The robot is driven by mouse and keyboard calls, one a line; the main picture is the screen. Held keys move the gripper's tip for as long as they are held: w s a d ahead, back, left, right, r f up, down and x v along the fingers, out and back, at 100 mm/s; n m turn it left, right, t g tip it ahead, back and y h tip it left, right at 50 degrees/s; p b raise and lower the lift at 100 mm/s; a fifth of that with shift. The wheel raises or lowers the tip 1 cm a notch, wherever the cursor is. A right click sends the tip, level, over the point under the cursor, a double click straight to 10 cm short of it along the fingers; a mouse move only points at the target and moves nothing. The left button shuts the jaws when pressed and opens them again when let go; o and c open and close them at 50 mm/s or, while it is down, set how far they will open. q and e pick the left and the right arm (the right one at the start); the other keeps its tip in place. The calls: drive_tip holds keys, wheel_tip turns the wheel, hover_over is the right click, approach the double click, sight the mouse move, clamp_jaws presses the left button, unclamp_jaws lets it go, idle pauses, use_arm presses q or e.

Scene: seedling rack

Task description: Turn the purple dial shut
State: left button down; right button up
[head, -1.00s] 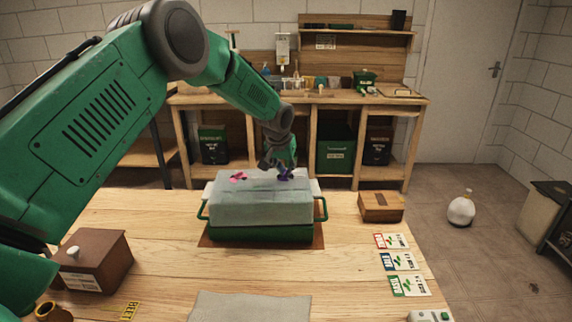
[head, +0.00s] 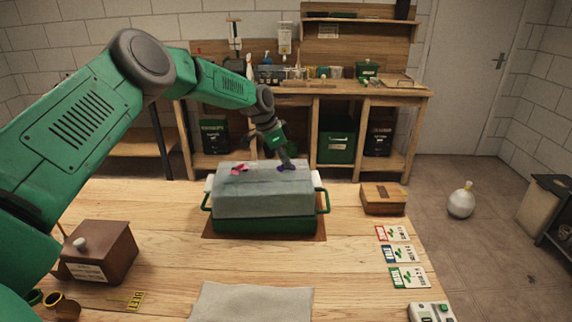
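The purple dial (head: 282,169) sits on the right part of the lid of a green-based propagator box (head: 262,226) with a cloudy clear cover. My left gripper (head: 287,162) points down at the purple dial from above and behind. Its dark fingers overlap the dial and partly hide it. The fingers are too small to tell whether they are open or closed on it. A pink dial (head: 239,169) sits on the left part of the same lid. My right gripper is out of view.
On the table are a brown box with a white knob (head: 101,249), a wooden box (head: 383,200), several seed packets (head: 398,254), a grey cloth (head: 251,302) and a yellow label (head: 135,300). A workbench (head: 300,90) stands behind.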

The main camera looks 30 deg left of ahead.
use_arm(q)
drive_tip(key=shift+f+m+g+h+b, duration=0.15)
drive_tip(key=shift+m+g+b, duration=0.3)
drive_tip(key=shift+m, duration=0.65)
drive_tip(key=shift+f+m+g+h+b, duration=0.1)
drive_tip(key=shift+m+g+h+b, duration=0.25)
drive_tip(key=shift+m, duration=0.75)
drive_tip(key=shift+a+r, duration=0.1)
drive_tip(key=c, duration=1.7)
unclamp_jaws()
drive_tip(key=shift+c, duration=0.2)
drive_tip(key=shift+w, duration=0.1)
drive_tip(key=shift+r, duration=0.1)
drive_tip(key=shift+a+r, duration=0.1)
drive_tip(key=shift+r, duration=0.1)
drive_tip(key=v, duration=1.1)
drive_tip(key=shift+a, duration=0.2)
